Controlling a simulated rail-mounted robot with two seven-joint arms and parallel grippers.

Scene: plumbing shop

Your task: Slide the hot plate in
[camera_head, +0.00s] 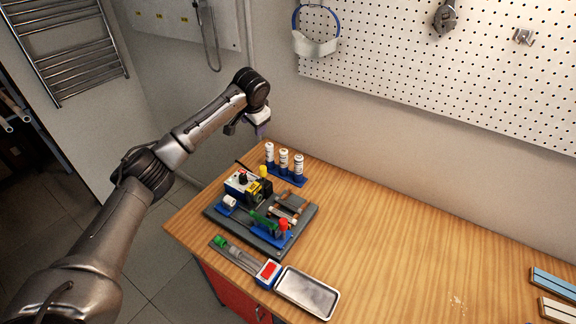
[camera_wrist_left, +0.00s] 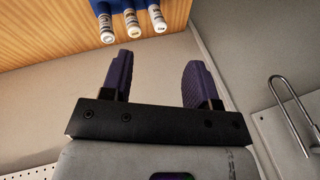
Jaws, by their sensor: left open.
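My left gripper (camera_head: 261,129) hangs in the air beyond the bench's far left corner, above and behind the assembly. In the left wrist view its two purple fingers (camera_wrist_left: 160,80) stand wide apart with nothing between them. A dark base board (camera_head: 300,238) lies on the bench's left part. On it stand a yellow-and-black unit with a black knob (camera_head: 242,180), a grey clamp-like frame (camera_head: 289,206), and blue, green and red parts. I cannot tell which part is the hot plate. My right gripper is not in view.
Several white-capped bottles (camera_head: 283,157) stand in a blue rack behind the board; they also show in the left wrist view (camera_wrist_left: 131,23). The wooden bench (camera_head: 400,240) is mostly clear to the right.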

